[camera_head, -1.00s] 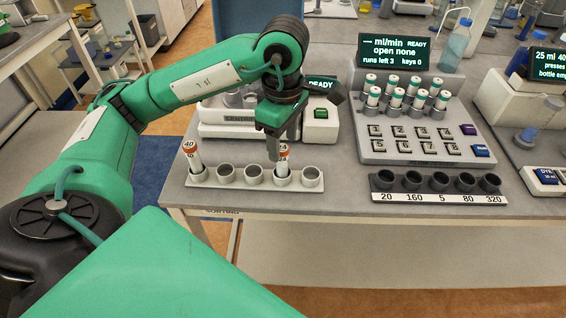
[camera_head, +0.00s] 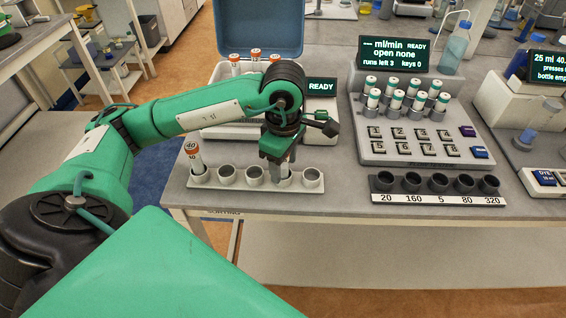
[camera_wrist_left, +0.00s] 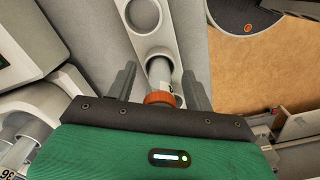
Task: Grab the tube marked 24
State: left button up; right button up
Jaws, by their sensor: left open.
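A white rack (camera_head: 240,183) at the table's front edge holds two orange-capped tubes. The one at its left end (camera_head: 195,160) is marked 40. The other tube (camera_wrist_left: 160,75) stands in the rack's fourth hole and shows from above in the left wrist view; its number is hidden now. My left gripper (camera_head: 285,168) points down over this tube. Its two open fingers (camera_wrist_left: 159,69) are on either side of the tube, with gaps visible, and the orange cap (camera_wrist_left: 160,97) lies close to the palm. My right gripper is out of view.
A white machine with an open blue lid (camera_head: 260,25) and several orange-capped tubes (camera_head: 235,60) stands behind my left arm. To the right are a grey keypad unit (camera_head: 375,150) with capped vials and a dark numbered rack (camera_head: 455,199).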

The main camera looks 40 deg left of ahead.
pick_arm(q)
jog(key=shift+c, duration=0.2)
jog(key=c, duration=1)
jog(key=shift+r, duration=0.15)
